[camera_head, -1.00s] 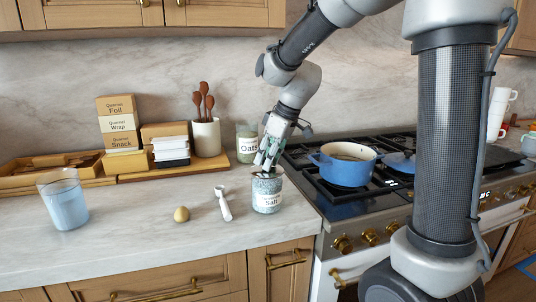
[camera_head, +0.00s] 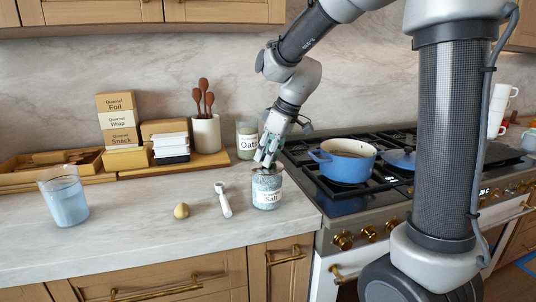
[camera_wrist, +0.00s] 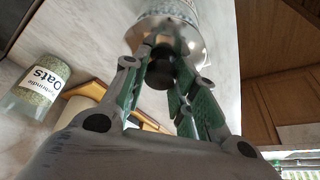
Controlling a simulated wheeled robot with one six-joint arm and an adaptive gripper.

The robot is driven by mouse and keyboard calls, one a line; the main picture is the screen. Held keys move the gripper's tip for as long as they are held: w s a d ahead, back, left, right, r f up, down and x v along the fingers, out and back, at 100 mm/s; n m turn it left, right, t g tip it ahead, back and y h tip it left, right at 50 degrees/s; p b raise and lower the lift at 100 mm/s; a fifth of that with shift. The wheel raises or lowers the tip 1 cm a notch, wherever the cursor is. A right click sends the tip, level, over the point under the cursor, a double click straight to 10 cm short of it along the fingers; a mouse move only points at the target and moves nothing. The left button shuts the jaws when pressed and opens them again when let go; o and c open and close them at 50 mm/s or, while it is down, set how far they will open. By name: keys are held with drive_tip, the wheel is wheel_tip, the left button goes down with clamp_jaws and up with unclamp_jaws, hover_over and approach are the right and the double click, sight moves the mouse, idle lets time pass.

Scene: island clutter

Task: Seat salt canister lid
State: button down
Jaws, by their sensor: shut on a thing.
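The salt canister (camera_head: 267,190) stands upright on the counter near the stove, a clear jar with a white "Salt" label. Its silver lid (camera_wrist: 188,35) has a dark round knob (camera_wrist: 159,74) and shows close up in the wrist view. My gripper (camera_head: 265,160) points down over the canister's mouth. In the wrist view its green-padded fingers are shut on the lid by the knob. The lid is at the canister's top; the fingers partly hide it, and I cannot tell whether it sits flush.
A oats jar (camera_head: 247,140) stands behind the canister. A white measuring spoon (camera_head: 223,200) and a small round yellowish thing (camera_head: 181,211) lie to the left. A blue glass (camera_head: 66,199) stands farther left. A blue pot (camera_head: 344,164) sits on the stove at right.

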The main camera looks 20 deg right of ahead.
drive_tip(key=shift+f, duration=1)
drive_tip(key=c, duration=1.1)
unclamp_jaws()
drive_tip(key=shift+o, duration=0.2)
drive_tip(key=v, duration=1.2)
